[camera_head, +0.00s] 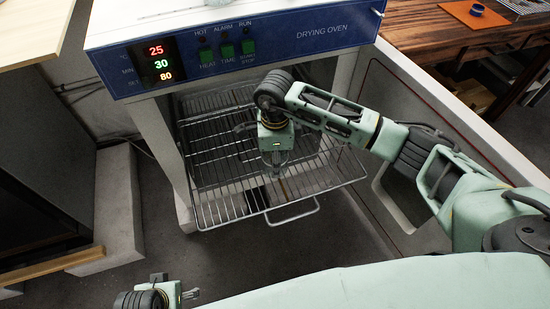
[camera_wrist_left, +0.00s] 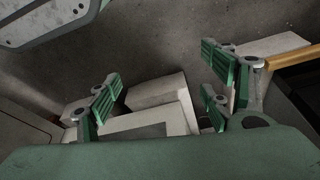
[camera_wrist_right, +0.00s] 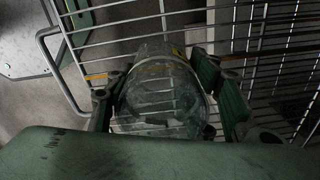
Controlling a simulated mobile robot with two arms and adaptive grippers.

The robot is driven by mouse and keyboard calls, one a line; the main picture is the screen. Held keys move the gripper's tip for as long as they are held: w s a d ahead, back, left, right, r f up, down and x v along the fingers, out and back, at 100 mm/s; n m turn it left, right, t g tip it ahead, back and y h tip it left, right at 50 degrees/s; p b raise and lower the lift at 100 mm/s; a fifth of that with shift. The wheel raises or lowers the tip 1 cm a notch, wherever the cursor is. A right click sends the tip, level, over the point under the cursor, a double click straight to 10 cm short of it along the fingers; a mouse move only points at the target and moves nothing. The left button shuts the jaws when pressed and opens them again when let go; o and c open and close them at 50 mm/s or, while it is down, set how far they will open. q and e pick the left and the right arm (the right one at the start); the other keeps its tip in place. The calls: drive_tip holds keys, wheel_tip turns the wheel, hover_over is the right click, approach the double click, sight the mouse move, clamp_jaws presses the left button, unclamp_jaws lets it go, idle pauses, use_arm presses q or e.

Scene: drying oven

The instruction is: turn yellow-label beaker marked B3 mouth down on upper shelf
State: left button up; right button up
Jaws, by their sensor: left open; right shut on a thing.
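My right gripper (camera_head: 275,158) is over the pulled-out wire shelf (camera_head: 222,208) of the drying oven. In the right wrist view its fingers (camera_wrist_right: 160,105) are shut on a clear glass beaker (camera_wrist_right: 158,92), one on each side. The beaker's label and its B3 mark cannot be read here. Whether the beaker touches the wires, and which way its mouth points, I cannot tell. My left gripper (camera_head: 178,296) is at the bottom edge of the head view. In the left wrist view its fingers (camera_wrist_left: 162,88) are apart with nothing between them.
The blue oven panel (camera_head: 240,50) with lit digits and green buttons is above the shelf. A small orange strip (camera_head: 284,189) shows near the shelf's front handle (camera_head: 293,214). A wooden table (camera_head: 440,35) is at the upper right. Grey floor is clear before the shelf.

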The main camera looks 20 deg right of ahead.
use_arm(q)
drive_tip(key=shift+r, duration=0.1)
idle(0.3)
drive_tip(key=shift+r, duration=0.35)
use_arm(e)
drive_tip(key=shift+f, duration=0.15)
use_arm(q)
drive_tip(key=shift+r, duration=0.15)
drive_tip(key=shift+w+r, duration=0.1)
drive_tip(key=shift+r, duration=0.1)
use_arm(e)
drive_tip(key=shift+f, duration=0.1)
drive_tip(key=o, duration=1.4)
use_arm(q)
drive_tip(key=shift+r, duration=0.15)
